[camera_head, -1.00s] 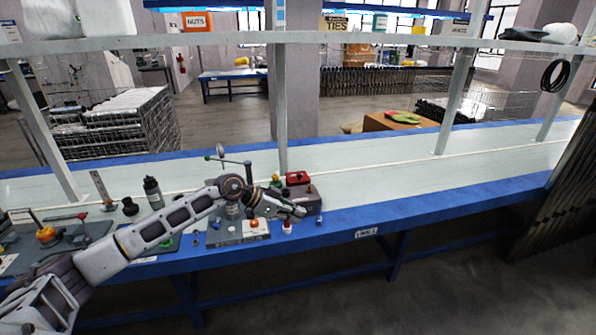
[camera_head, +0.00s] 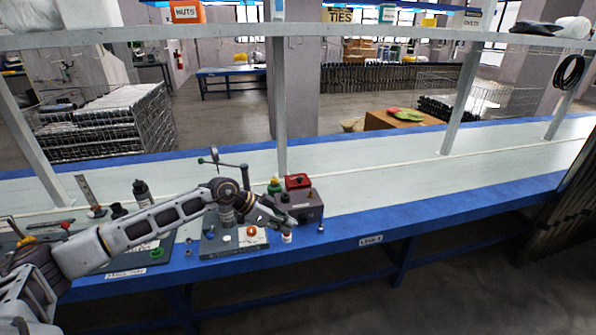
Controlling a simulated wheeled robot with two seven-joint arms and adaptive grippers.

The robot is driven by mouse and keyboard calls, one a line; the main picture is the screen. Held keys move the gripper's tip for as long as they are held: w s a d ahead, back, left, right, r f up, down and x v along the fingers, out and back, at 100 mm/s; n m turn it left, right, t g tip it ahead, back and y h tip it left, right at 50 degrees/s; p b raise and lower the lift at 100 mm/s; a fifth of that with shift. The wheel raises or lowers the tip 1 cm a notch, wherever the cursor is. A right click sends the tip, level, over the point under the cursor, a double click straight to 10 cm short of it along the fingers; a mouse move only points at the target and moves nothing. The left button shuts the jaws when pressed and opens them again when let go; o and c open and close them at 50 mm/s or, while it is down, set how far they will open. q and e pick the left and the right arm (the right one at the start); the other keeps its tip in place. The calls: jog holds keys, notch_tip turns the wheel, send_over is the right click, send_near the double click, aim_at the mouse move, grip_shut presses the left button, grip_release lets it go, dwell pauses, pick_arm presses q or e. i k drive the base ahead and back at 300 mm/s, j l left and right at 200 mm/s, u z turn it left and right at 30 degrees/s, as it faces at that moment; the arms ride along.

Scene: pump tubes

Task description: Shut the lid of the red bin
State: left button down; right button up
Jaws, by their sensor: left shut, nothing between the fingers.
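The red bin (camera_head: 297,181) appears as a small red box on top of a grey block (camera_head: 308,204) near the middle of the bench. I cannot tell how its lid stands at this size. My left arm reaches in from the left. My left gripper (camera_head: 289,224) is shut and empty, low at the front left of the grey block and below the red bin. I cannot tell whether it touches the block. My right gripper is not in view.
A small white bottle (camera_head: 287,238) stands near the gripper. A black bottle (camera_head: 142,192) stands farther left. The bench (camera_head: 420,170) is clear to the right. A shelf (camera_head: 400,29) crosses above.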

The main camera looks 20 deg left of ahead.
aim_at(299, 180)
jog(key=i+j, duration=0.3)
jog(key=i, duration=0.2)
jog(key=i+j, duration=0.35)
jog(key=i, duration=0.15)
jog(key=i+j, duration=0.3)
jog(key=i, duration=0.2)
